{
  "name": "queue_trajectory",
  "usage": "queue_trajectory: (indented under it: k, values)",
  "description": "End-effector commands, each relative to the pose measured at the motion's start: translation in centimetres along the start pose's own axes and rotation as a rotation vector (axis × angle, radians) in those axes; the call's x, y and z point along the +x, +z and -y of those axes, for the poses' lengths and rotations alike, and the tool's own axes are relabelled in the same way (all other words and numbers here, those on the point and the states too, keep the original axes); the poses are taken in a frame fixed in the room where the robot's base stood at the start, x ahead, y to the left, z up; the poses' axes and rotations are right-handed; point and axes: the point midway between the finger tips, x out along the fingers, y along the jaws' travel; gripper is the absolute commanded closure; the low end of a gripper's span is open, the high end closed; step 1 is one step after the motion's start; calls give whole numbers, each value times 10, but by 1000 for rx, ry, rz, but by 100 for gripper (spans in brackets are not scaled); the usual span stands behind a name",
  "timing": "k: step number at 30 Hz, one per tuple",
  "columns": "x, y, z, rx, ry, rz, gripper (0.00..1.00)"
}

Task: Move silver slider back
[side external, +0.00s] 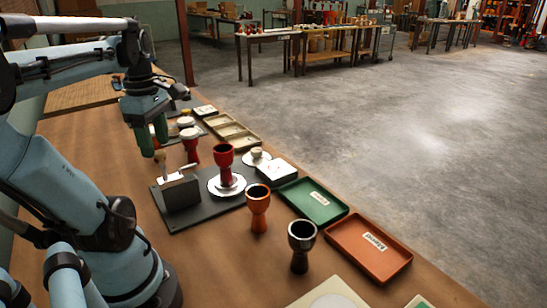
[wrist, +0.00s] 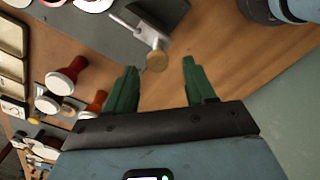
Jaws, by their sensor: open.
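The silver slider (side external: 180,177) sits on a grey block on the dark base plate (side external: 207,208) in the side view. In the wrist view the silver slider (wrist: 146,34) shows at the top, with the knob (wrist: 157,61) in line with the gap between my fingertips. My gripper (side external: 152,138) points down with its green fingers apart and empty, close above the knob. The open fingers also show in the wrist view (wrist: 159,70). I cannot tell whether either finger touches the knob.
A red goblet drum (side external: 224,160) stands on a silver disc on the base plate. An orange drum (side external: 258,205) and a dark drum (side external: 301,243) stand nearer. Green (side external: 313,202) and orange (side external: 369,247) trays lie to the right. Another red drum (side external: 191,147) stands behind the slider.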

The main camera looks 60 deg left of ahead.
Motion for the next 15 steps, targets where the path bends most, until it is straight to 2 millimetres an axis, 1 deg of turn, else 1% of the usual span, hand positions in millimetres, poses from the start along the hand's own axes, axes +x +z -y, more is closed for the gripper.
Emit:
queue_trajectory:
  k: [9,15]
  values:
    - [-54,0,0,-1,-1,0,45]
    - [-83,0,1,-1,-2,-1,45]
